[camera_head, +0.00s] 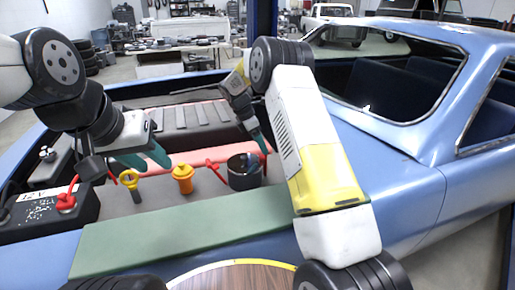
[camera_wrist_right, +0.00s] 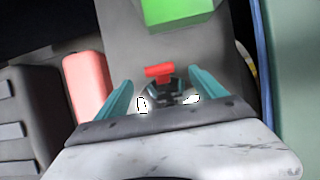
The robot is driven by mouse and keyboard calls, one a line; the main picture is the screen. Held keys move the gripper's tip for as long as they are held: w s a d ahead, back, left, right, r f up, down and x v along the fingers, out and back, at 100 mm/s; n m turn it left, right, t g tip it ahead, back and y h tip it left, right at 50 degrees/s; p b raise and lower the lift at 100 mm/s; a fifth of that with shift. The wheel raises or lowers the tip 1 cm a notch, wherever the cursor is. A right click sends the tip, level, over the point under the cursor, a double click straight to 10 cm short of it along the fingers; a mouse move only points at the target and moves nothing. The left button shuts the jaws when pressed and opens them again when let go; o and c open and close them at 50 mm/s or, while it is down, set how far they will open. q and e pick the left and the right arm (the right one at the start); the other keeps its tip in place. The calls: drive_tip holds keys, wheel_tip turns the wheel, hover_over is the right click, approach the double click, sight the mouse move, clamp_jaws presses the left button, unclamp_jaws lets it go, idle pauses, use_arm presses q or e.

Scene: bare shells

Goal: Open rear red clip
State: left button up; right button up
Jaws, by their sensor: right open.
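A red clip (camera_wrist_right: 158,71) with a dark base lies ahead of my right gripper (camera_wrist_right: 163,90) in the right wrist view. The gripper's teal fingers are spread to either side of it, with nothing seen held. In the head view my right gripper (camera_head: 258,140) reaches down behind a black cylinder (camera_head: 244,172), which partly hides it; a bit of red shows beside the fingertip. Another red clip (camera_head: 213,166) stands left of the cylinder. My left gripper (camera_head: 148,160) hangs over the engine bay near the battery, teal fingers apart and empty.
A battery (camera_head: 40,212) with a red terminal clamp stands at left. A yellow ring handle (camera_head: 131,180) and an orange cap (camera_head: 183,178) rise from the grey deck. A green block (camera_wrist_right: 178,10) shows beyond the clip.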

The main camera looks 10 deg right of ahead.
drive_tip(key=x, duration=0.6)
drive_tip(key=shift+d+f, duration=0.1)
drive_tip(key=shift+f, duration=0.15)
clamp_jaws()
